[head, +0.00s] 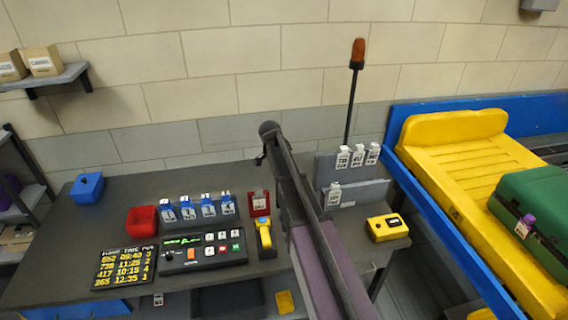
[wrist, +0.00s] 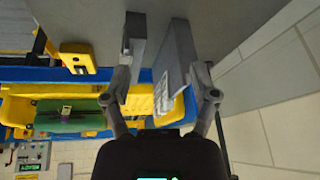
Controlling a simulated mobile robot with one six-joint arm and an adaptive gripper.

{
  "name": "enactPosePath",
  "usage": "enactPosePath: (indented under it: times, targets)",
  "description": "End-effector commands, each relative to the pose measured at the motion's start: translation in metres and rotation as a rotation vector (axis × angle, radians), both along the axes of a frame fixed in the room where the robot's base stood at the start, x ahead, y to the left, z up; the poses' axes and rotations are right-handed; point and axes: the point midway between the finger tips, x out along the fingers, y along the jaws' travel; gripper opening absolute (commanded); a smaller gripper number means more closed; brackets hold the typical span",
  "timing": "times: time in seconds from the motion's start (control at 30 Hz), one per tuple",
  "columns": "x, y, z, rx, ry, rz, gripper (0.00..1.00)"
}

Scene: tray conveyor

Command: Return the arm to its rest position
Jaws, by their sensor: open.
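My arm reaches across the desk in the head view, from the bottom edge up to a dark joint near the wall. I cannot make out my gripper's fingers there. In the wrist view my gripper (wrist: 162,84) is open, with its two fingers wide apart and nothing held. Behind the gap between the fingers is the grey rack (wrist: 178,58) with white tags, seen at a steep angle. I cannot tell how far the fingers are from it.
The dark desk (head: 110,215) carries a blue bin (head: 87,188), red bin (head: 143,221), control panel (head: 203,249), yellow scanner (head: 265,238) and yellow box (head: 387,227). A beacon pole (head: 353,95) stands behind. Right, a yellow tray (head: 455,160) holds a green suitcase (head: 540,205).

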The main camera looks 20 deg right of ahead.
Motion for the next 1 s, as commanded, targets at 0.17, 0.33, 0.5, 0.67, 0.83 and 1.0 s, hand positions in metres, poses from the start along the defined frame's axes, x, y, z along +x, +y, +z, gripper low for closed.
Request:
enactPosePath:
  times: [0.17, 0.33, 0.5, 0.67, 0.83, 1.0]
  targets:
    - [0.000, 0.001, 0.000, 0.000, 0.000, 0.001, 0.76]
    - [-0.011, 0.006, -0.003, 0.006, 0.018, 0.037, 0.76]
    - [-0.042, 0.020, -0.011, 0.025, 0.071, 0.155, 0.76]
    - [-0.088, 0.040, -0.023, 0.056, 0.147, 0.343, 0.76]
    - [-0.141, 0.064, -0.035, 0.096, 0.226, 0.577, 0.76]
    - [-0.194, 0.086, -0.046, 0.137, 0.292, 0.821, 0.76]
